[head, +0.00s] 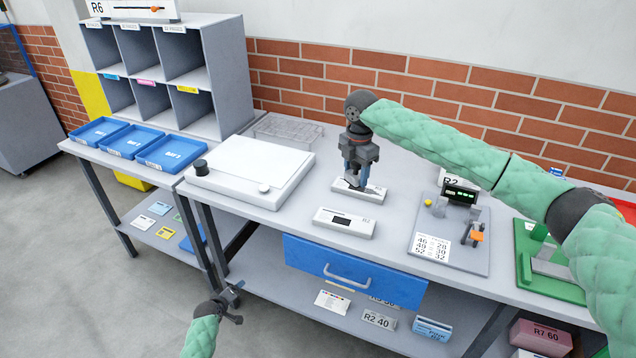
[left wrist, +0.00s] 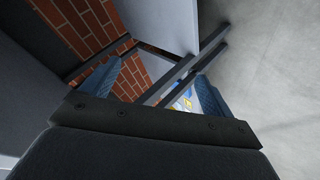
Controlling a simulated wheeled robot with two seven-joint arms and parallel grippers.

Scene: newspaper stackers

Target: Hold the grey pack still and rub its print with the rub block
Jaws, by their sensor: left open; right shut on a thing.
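A pale grey pack (head: 335,221) with a dark print patch on top lies near the bench's front edge, above the blue drawer. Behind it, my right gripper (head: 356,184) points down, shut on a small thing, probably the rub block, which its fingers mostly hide. This is at a flat pale holder (head: 370,195) on the bench; I cannot tell whether the held thing still touches the holder. My left gripper (head: 232,293) is open and empty, low in front of the bench and well away from the pack. Its two blue fingers stand apart in the left wrist view (left wrist: 160,88).
A white board with a black knob (head: 245,168) lies left of the pack. A grey panel with a small display (head: 450,248) and a green fixture (head: 545,270) stand to the right. The blue drawer (head: 350,285) is under the bench top. Blue trays (head: 135,139) stand at left.

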